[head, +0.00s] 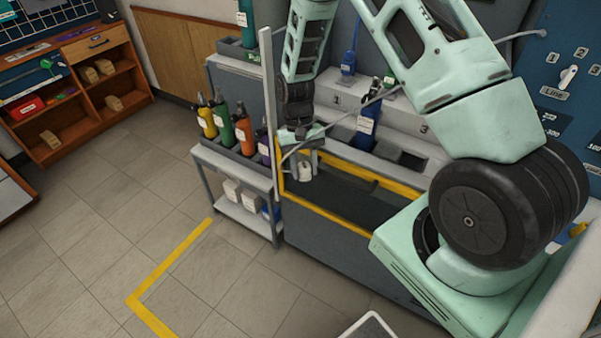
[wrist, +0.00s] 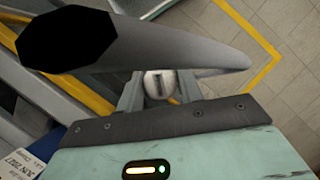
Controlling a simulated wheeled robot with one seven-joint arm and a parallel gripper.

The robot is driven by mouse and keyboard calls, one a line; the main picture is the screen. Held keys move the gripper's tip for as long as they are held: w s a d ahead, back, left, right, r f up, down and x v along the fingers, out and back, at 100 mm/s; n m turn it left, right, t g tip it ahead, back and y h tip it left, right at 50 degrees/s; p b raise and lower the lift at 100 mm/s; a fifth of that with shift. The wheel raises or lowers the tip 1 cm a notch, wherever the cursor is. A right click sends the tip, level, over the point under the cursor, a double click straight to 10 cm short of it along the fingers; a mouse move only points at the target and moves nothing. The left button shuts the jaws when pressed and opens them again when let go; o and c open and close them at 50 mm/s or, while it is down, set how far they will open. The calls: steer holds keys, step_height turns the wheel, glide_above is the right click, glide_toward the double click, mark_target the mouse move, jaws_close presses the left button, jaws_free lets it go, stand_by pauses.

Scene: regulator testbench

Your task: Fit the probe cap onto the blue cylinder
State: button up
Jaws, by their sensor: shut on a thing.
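My gripper (head: 303,162) points down over the yellow-edged bench recess in the head view. It is shut on a small pale piece, seemingly the probe cap (head: 304,173). The wrist view shows its rounded, slotted end (wrist: 158,84) between the fingers (wrist: 157,92). The blue cylinder (head: 371,106) stands upright with a white label in the bench, right of my gripper and apart from it. A label with a blue edge (wrist: 22,160) at the wrist view's lower left may belong to it. The cylinder's base is hidden by the bench.
A thin grey cable (head: 455,64) runs from near my gripper to the right wall. A grey post (head: 268,95) stands close left of my gripper; a large tube (wrist: 180,50) crosses the wrist view. Several coloured bottles (head: 243,133) stand on the left cart. The tiled floor is open.

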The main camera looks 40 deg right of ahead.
steer(key=w+d+r+m+t+y+p, duration=0.1)
steer(key=w+d+r+m+y+p, duration=0.1)
steer(key=d+r+m+p, duration=0.35)
step_height(320, 180, up, 22)
steer(key=m+t+h+p, duration=0.1)
steer(key=m+t+p, duration=0.7)
steer(key=m, duration=1.3)
glide_above(375, 75)
steer(key=p, duration=0.1)
steer(key=shift+s+a+r+g, duration=0.15)
steer(key=shift+a+g, duration=0.1)
steer(key=shift+g, duration=0.15)
steer(key=shift+s+d+r+m+h, duration=0.2)
steer(key=shift+d+m+h, duration=0.15)
steer(key=shift+m, duration=0.2)
steer(key=shift+f+b, duration=1.9)
steer(key=shift+f, duration=0.4)
steer(key=shift+f+b, duration=1.4)
steer(key=shift+f, duration=0.55)
steer(key=o, duration=1.1)
steer(key=v, duration=1.7)
steer(key=shift+r+b, duration=0.15)
steer(key=shift+b, duration=0.3)
